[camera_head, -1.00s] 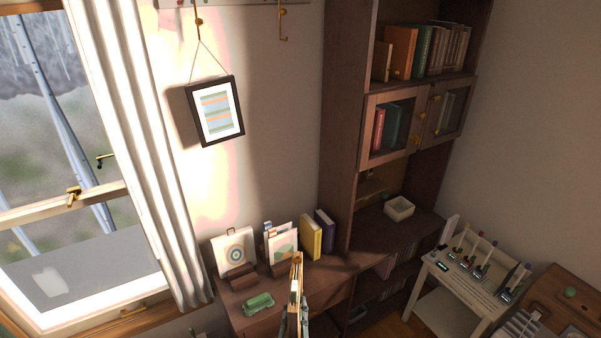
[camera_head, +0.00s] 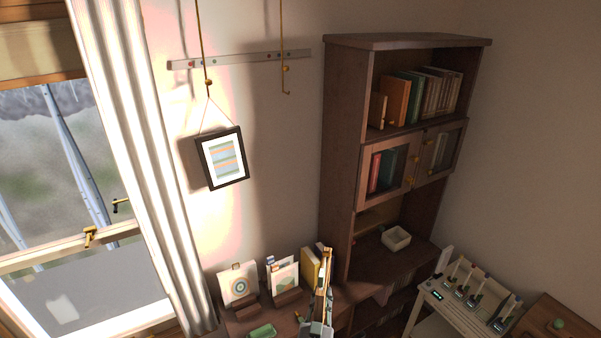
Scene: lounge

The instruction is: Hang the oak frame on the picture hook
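The oak frame (camera_head: 324,278) stands nearly edge-on at the bottom centre, a thin light-wood strip, so its face is hidden. My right gripper (camera_head: 318,322) is at its lower end and appears shut on it; the fingers are partly cut off by the bottom edge. The empty brass picture hook (camera_head: 286,91) hangs on a long rod against the wall, above and to the left of the frame and well apart from it. My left gripper is not in view.
A dark-framed striped picture (camera_head: 222,158) hangs by a cord from another brass hook (camera_head: 208,85). A pale rail (camera_head: 245,59) crosses the wall behind the rods. A desk (camera_head: 240,316) with cards and books stands below, a tall bookcase (camera_head: 345,150) to the right. The wall under the empty hook is clear.

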